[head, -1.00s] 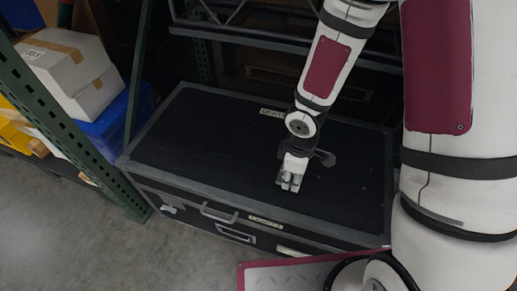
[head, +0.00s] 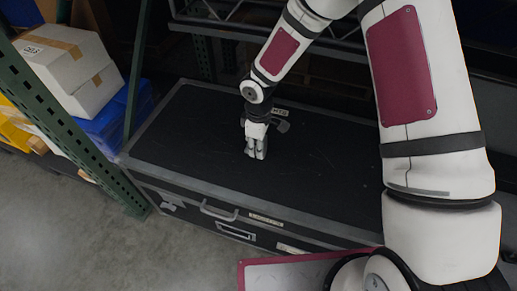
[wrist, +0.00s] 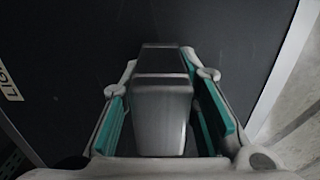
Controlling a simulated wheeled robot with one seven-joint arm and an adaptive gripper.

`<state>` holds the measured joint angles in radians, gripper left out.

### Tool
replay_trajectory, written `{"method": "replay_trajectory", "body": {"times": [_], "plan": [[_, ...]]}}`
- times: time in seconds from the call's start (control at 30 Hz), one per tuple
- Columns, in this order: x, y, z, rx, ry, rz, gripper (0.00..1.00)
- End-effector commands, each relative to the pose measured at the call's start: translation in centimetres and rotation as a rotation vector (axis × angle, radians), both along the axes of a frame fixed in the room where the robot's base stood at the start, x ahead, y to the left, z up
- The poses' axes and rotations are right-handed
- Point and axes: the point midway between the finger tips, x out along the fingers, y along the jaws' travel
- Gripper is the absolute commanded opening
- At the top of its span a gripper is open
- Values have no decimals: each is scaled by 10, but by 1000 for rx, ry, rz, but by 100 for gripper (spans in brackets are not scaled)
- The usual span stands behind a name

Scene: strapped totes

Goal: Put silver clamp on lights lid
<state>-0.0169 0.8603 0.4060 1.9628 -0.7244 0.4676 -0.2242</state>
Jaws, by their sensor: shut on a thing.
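The lights lid is the black, grey-edged top of a large flat case (head: 185,140), with a label on its front side; it also fills the background of the wrist view (wrist: 235,40). My gripper (head: 256,155) is over the middle of this lid, pointing down. In the wrist view my gripper (wrist: 163,85) is shut on the silver clamp (wrist: 160,120), a grey blocky piece with a darker far end between the teal finger pads. In the head view the clamp is too small to make out apart from the fingers. I cannot tell whether it touches the lid.
A green rack post (head: 75,125) stands at the left, with white boxes (head: 65,65) and blue bins (head: 105,125) behind it. Dark shelf beams (head: 215,30) run behind the case. Grey floor lies in front.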

Motion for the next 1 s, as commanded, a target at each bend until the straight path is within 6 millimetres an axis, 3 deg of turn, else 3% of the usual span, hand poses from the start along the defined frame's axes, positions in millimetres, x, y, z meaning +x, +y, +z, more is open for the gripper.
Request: {"method": "replay_trajectory", "body": {"times": [0.1,0.53,0.57,0.63,1.0], "plan": [[0,0,-16,-1,1,0,0],[0,0,-22,1,-1,-1,0],[0,0,-22,0,-1,-1,32],[0,0,-21,0,-1,-1,48],[0,0,-19,0,-1,-2,48]]}}
